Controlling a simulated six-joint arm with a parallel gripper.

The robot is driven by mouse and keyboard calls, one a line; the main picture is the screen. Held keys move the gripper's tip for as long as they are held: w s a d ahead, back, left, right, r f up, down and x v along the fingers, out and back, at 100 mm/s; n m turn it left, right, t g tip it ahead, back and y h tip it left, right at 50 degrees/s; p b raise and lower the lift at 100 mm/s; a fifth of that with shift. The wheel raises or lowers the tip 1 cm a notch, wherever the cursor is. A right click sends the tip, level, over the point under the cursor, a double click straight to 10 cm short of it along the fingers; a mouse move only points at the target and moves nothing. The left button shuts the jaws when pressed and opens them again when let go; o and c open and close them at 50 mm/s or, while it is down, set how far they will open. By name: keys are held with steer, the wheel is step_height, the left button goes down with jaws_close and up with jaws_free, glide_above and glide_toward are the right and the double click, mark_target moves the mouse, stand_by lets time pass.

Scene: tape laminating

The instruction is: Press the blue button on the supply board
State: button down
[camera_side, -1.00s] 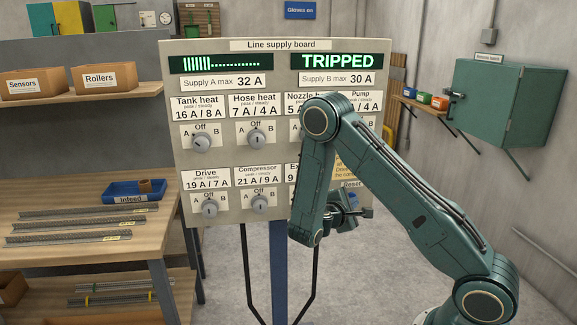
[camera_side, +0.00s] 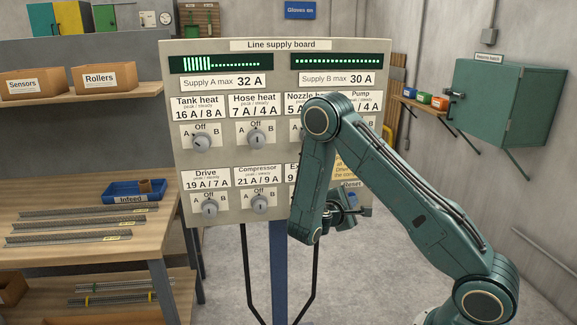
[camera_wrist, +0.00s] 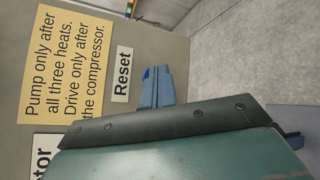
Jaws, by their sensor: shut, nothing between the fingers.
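The supply board (camera_side: 235,155) stands in the middle of the side view. A small piece of the blue button (camera_side: 352,195) shows below the Reset label (camera_side: 351,184), at the board's lower right. My gripper (camera_side: 362,211) is shut and empty, just beside the button; my arm hides part of this area. In the wrist view my gripper's fingers (camera_wrist: 160,72) are together at the board, next to the Reset label (camera_wrist: 122,75). A darker blue bit of the button (camera_wrist: 147,72) shows at their tips, mostly hidden. I cannot tell whether they touch it.
The Supply A display (camera_side: 221,64) shows several tall bars; the Supply B display (camera_side: 342,61) shows a row of dots. Knobs such as the Drive knob (camera_side: 209,208) sit on the board. A yellow note (camera_wrist: 62,62) is beside Reset. A workbench (camera_side: 75,205) stands at left.

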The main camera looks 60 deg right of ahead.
steer(key=shift+s+a, duration=0.6)
steer(key=shift+s+a, duration=0.15)
stand_by(0.4)
steer(key=shift+s+a, duration=1.6)
steer(key=shift+s, duration=0.05)
